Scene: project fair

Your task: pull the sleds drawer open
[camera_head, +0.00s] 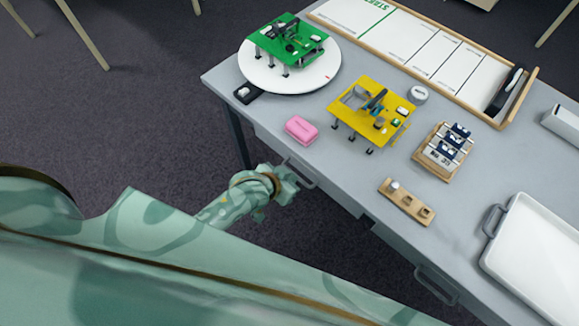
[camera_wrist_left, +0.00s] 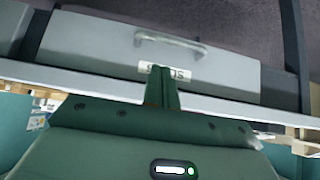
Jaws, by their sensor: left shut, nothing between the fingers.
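The drawer (camera_wrist_left: 95,45) has a plain grey front, a bar handle (camera_wrist_left: 170,40) and a white label (camera_wrist_left: 178,73). The label is upside down in the left wrist view and seems to read SLEDS. The drawer looks closed under the table edge. Its handle (camera_head: 302,173) also shows in the head view, close to my left gripper (camera_head: 290,182). In the wrist view my left gripper (camera_wrist_left: 162,88) has its fingers together with nothing between them. Its tips overlap the label and stop short of the handle in the picture. My right gripper is not in view.
The grey table (camera_head: 300,165) carries a white turntable (camera_head: 270,80) with a green sled, a yellow sled (camera_head: 370,110), a pink case (camera_head: 301,130), wooden holders (camera_head: 407,203) and a white tray (camera_head: 540,260). Another drawer handle (camera_head: 435,285) is farther right. The floor before the table is clear.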

